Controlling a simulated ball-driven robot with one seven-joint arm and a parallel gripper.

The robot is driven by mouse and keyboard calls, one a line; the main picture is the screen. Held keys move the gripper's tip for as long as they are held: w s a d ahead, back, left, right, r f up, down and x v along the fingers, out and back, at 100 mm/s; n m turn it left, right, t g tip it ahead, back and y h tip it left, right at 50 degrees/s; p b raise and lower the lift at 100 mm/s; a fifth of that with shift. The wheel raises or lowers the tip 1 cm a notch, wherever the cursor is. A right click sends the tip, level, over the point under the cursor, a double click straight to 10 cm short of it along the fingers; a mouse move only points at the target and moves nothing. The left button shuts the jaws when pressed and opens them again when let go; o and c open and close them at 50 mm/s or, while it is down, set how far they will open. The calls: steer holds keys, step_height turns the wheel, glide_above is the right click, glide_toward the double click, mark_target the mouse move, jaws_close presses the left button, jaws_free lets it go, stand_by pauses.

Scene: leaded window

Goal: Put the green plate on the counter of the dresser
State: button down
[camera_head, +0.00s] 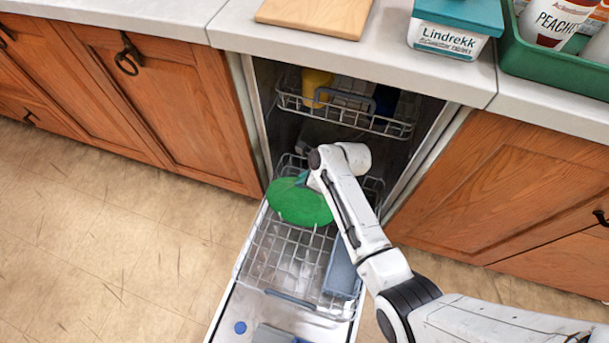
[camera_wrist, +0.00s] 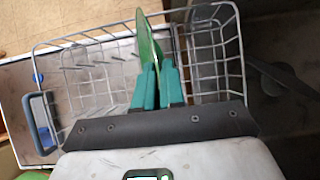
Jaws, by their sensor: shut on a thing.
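The green plate (camera_head: 300,203) is in the lower rack of the open dishwasher in the head view. In the wrist view the plate (camera_wrist: 146,48) stands edge-on between the teal fingers of my gripper (camera_wrist: 158,70). My gripper is shut on the plate's edge. In the head view my wrist hides most of the gripper. The plate is at the rack; I cannot tell whether it still touches the wires. No dresser is clearly identifiable in these frames.
The dishwasher's lower rack (camera_head: 262,258) is pulled out over its open door. The upper rack (camera_head: 345,112) holds a yellow cup (camera_head: 316,84). The counter (camera_head: 235,25) above carries a wooden board (camera_head: 315,14), a Lindrekk box (camera_head: 450,38) and a green crate (camera_head: 552,68).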

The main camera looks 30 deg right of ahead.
steer(key=c, duration=1.2)
jaws_free()
steer(key=shift+c, duration=0.2)
steer(key=shift+f+b, duration=0.15)
steer(key=shift+b, duration=0.15)
steer(key=shift+f+b, duration=0.15)
steer(key=shift+b, duration=0.15)
steer(key=p+v, duration=0.4)
steer(key=v, duration=0.7)
steer(key=shift+p, duration=0.35)
steer(key=shift+w, duration=0.1)
